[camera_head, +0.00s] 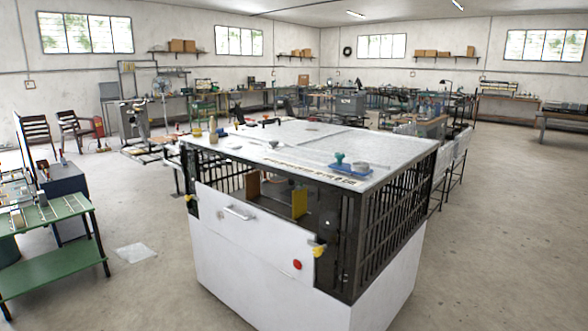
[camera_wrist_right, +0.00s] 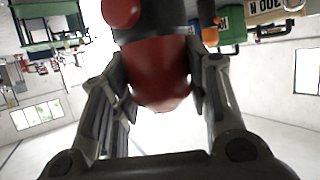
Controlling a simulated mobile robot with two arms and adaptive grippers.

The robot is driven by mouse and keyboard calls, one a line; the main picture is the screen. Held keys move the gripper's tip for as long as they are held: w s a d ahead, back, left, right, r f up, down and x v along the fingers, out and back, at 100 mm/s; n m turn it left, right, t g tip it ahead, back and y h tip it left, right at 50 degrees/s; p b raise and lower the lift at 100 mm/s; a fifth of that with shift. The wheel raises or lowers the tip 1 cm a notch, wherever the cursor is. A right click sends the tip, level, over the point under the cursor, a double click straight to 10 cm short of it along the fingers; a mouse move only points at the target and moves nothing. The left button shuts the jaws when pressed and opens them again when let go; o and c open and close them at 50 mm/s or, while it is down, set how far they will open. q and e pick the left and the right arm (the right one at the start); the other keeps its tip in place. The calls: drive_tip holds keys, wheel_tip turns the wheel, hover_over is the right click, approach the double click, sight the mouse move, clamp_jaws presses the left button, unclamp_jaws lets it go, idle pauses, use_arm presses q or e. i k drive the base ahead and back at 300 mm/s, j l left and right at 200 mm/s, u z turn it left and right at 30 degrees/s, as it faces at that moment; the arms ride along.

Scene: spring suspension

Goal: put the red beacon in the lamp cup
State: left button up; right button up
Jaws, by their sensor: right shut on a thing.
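The red beacon (camera_wrist_right: 160,82), a rounded red body against a dark band, fills the middle of the right wrist view. My right gripper (camera_wrist_right: 163,92) is shut on it, with one finger on each side. The beacon's far end is partly hidden by the dark band. The lamp cup cannot be picked out for sure; a small grey round piece (camera_head: 361,167) stands on the white bench top in the head view. Neither gripper shows in the head view, and my left gripper is in no view.
The white cabinet (camera_head: 255,255) has dark barred sides, a handle and a red button (camera_head: 297,264). On its top (camera_head: 290,142) are a blue tray (camera_head: 343,170) with a teal knob and several small items. A green table (camera_head: 50,215) stands at left. Floor at right is clear.

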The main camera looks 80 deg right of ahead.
sight(360, 168)
drive_tip(key=z, duration=1.55)
drive_tip(key=i+z, duration=0.1)
drive_tip(key=z, duration=0.35)
drive_tip(key=i+z, duration=0.1)
drive_tip(key=z, duration=0.35)
drive_tip(key=i+z, duration=0.1)
drive_tip(key=z, duration=0.35)
drive_tip(key=i+j+z, duration=0.1)
drive_tip(key=z, duration=0.35)
drive_tip(key=i+j+z, duration=0.2)
drive_tip(key=j+z, duration=0.25)
drive_tip(key=i+j+z, duration=0.2)
drive_tip(key=z, duration=0.2)
drive_tip(key=i+j+z, duration=0.1)
drive_tip(key=j+z, duration=0.8)
drive_tip(key=j, duration=0.1)
